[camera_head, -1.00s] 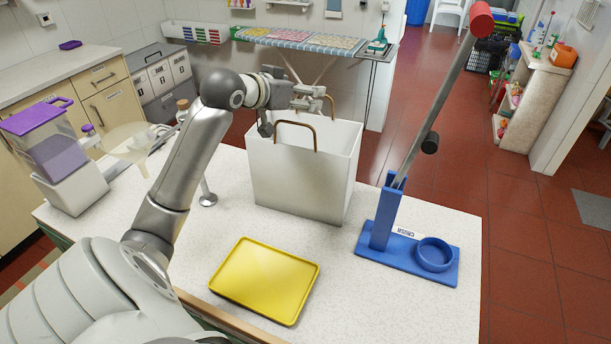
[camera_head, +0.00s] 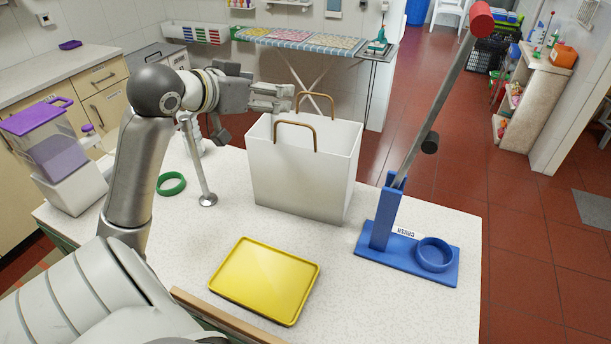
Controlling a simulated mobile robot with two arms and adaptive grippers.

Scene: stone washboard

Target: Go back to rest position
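My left arm comes in from the lower left. Its gripper (camera_head: 254,117) is above the far-left side of the white table (camera_head: 340,285), just left of the white bag-like bin with two brown handles (camera_head: 300,180). One finger points toward the bin's far-left top edge and the other hangs lower left, so the gripper is open, with nothing seen between the fingers. It appears apart from the bin, though the gap is hard to judge. My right gripper is out of view.
A yellow tray (camera_head: 265,280) lies at the table's front. A blue can crusher with a long lever (camera_head: 385,220) stands at right. A green ring (camera_head: 171,184), a metal stand (camera_head: 201,165) and a purple-lidded container (camera_head: 50,150) are at left. Red floor (camera_head: 535,240) is free at right.

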